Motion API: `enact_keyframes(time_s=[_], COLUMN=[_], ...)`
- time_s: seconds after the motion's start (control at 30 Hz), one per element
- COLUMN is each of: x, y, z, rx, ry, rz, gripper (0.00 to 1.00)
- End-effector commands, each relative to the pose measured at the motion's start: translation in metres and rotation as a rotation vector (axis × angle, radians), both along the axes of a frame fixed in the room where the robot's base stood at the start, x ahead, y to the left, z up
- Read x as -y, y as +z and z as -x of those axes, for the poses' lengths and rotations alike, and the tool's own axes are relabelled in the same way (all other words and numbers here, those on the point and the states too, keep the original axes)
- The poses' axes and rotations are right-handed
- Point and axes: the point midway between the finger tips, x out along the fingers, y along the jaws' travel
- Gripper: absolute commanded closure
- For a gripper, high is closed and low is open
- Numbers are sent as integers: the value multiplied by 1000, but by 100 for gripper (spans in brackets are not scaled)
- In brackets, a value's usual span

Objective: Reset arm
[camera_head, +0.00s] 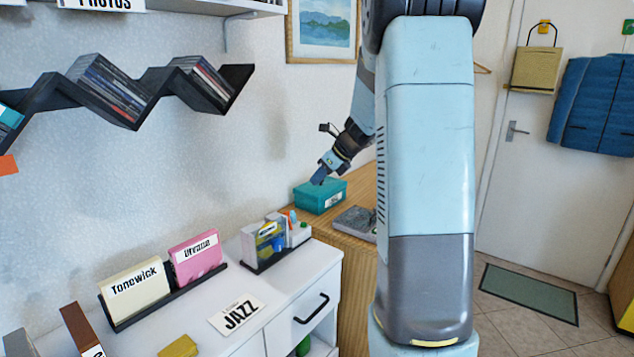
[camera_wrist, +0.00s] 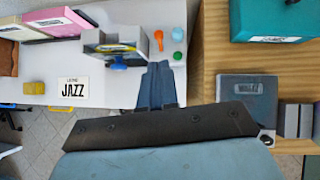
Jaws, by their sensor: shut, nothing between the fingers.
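My gripper (camera_head: 318,178) is in the head view at the end of my arm, raised in the air in front of the wall, near the teal box. It is shut and holds nothing. In the wrist view my gripper (camera_wrist: 158,68) points down past the right edge of the white cabinet (camera_wrist: 130,98), with its fingers together. My arm's large light-blue link fills the middle right of the head view and hides part of the wooden desk and wall behind it.
A teal box (camera_head: 320,196) and a grey device (camera_head: 355,222) sit on the wooden desk (camera_wrist: 208,45). On the cabinet are a cream "Tonewick" case (camera_head: 135,290), a pink case (camera_head: 196,258), a JAZZ card (camera_head: 237,314) and a disc holder (camera_head: 272,245). A zigzag shelf (camera_head: 112,92) hangs on the wall.

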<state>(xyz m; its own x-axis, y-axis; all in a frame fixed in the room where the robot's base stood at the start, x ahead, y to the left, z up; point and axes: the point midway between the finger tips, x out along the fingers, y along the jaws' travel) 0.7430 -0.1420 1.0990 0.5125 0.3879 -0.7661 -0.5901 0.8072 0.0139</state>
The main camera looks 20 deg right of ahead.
Motion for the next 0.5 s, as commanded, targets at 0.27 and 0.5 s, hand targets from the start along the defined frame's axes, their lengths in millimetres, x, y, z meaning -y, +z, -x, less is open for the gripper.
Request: enact_keyframes(time_s=[0.27,0.5], x=[0,-9], y=[0,7], z=[0,9], rx=[0,19], ry=[-1,55], rz=[-1,35], gripper=[100,100])
